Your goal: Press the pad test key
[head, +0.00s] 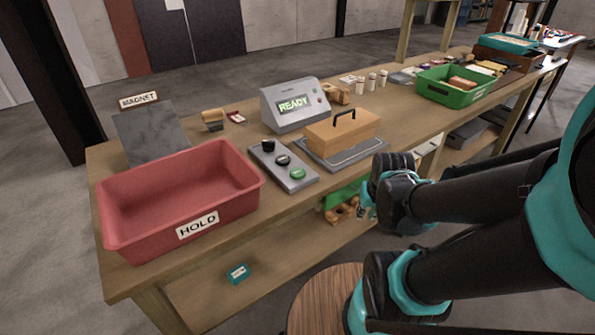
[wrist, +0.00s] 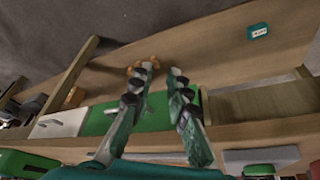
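To the right, a wooden block with a black handle (head: 343,130) sits on a grey metal pad (head: 360,154). My gripper (wrist: 163,70) is open and empty in the wrist view, in front of the bench below its top.
A red HOLD tray (head: 180,199) stands left of the keys. A grey MAGNET plate (head: 150,132) is behind it. A green crate (head: 455,88) stands farther right. A round wooden stool top (head: 318,300) is in front. A teal box (head: 238,272) lies on the lower shelf.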

